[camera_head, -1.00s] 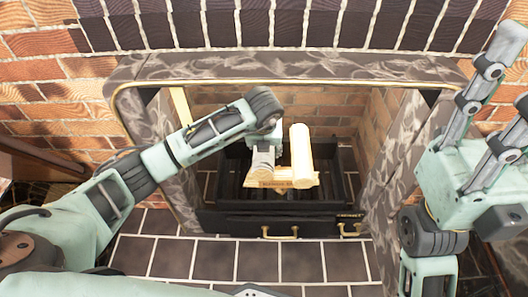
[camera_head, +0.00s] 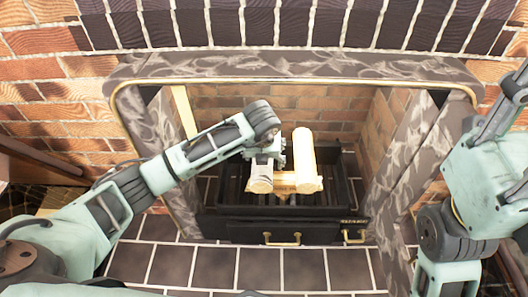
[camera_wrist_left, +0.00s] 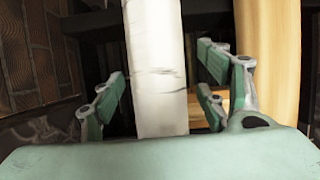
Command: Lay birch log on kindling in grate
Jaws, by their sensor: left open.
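The birch log (camera_head: 261,183) lies in the grate (camera_head: 225,187), with its pale cut end toward me. It rests on or just above the pale kindling (camera_head: 284,188); the contact is hidden. My left gripper (camera_head: 272,152) is over the log's far part. In the left wrist view, the white-barked birch log (camera_wrist_left: 157,75) runs between the spread fingers of my left gripper (camera_wrist_left: 160,95), with a gap showing at its left. My right gripper (camera_head: 516,92) is at the right edge, partly cut off, with its visible fingers apart and nothing seen between them.
A yellowish log (camera_head: 304,160) lies right beside the birch log; it also shows in the left wrist view (camera_wrist_left: 270,60). The stone surround (camera_head: 180,195) frames the firebox opening closely on both sides. The dark tiled hearth (camera_head: 215,265) in front is clear.

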